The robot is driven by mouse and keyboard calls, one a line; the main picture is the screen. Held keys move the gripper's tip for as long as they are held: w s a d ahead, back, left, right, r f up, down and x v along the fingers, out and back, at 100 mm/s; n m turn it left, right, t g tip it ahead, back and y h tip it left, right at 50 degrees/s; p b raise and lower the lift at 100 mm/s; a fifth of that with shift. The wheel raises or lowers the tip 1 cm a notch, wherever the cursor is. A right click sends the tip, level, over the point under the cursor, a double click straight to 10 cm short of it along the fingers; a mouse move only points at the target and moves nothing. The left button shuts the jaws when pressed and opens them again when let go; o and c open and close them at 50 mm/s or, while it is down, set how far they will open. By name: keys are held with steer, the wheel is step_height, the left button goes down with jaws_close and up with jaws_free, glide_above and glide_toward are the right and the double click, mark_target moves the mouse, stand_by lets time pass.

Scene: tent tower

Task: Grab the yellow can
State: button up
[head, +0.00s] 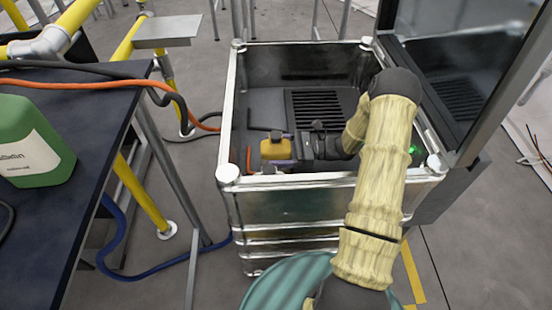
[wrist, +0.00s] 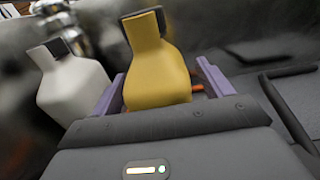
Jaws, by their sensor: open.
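The yellow can (head: 277,149) is inside the metal case, near its front left. In the wrist view the yellow can (wrist: 158,78) has a narrow neck with a dark cap and looks upright. My gripper (wrist: 160,82) is open, with one purple finger on each side of the can's lower body. A gap shows beside the right finger; contact on the left side is hard to tell. In the head view my gripper (head: 283,148) reaches the can from the right. The can's base is hidden behind the gripper body.
A white can (wrist: 72,85) stands just left of the yellow one. The metal case (head: 290,182) has raised walls around the can, and its open lid (head: 455,75) stands at the right. A dark table (head: 85,190) with a green jug (head: 30,145) is at the left.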

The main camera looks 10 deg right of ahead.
steer(key=shift+a, duration=0.2)
steer(key=shift+c, duration=0.5)
steer(key=shift+r, duration=0.1)
steer(key=c, duration=1.4)
